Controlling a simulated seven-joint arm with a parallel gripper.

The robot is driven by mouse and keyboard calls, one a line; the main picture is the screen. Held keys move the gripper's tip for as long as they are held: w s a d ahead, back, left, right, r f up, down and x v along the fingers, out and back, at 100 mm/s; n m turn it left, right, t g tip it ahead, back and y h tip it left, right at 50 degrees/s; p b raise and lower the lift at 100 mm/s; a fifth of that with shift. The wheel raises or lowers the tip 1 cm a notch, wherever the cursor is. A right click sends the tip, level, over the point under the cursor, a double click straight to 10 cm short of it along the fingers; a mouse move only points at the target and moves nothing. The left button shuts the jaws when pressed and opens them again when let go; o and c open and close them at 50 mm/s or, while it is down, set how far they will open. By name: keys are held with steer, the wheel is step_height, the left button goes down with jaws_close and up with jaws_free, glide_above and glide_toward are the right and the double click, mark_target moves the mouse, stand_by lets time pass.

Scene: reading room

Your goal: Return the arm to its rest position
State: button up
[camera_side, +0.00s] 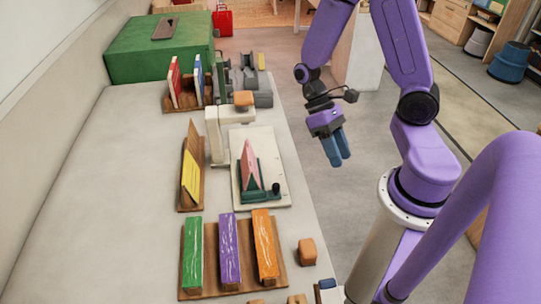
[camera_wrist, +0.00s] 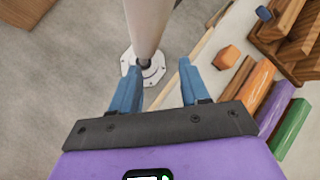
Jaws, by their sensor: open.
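My gripper (camera_side: 338,148) has blue fingers and hangs off the table's right edge, over the grey floor, pointing down. In the wrist view my gripper (camera_wrist: 157,88) shows its two fingers spread apart with nothing between them; floor and my pale column lie beyond. In the side view my purple arm is folded above my base, to the right of the table. The gripper touches nothing that I can see.
A green box (camera_side: 160,48) stands at the far end.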

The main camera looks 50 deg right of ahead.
steer(key=s+a+r+n+t+h, duration=0.2)
steer(key=a+r+n+t, duration=0.5)
steer(key=n, duration=0.4)
steer(key=shift+s+a+r+t, duration=0.25)
steer(key=shift+s+r+t, duration=0.35)
steer(key=shift+r, duration=0.75)
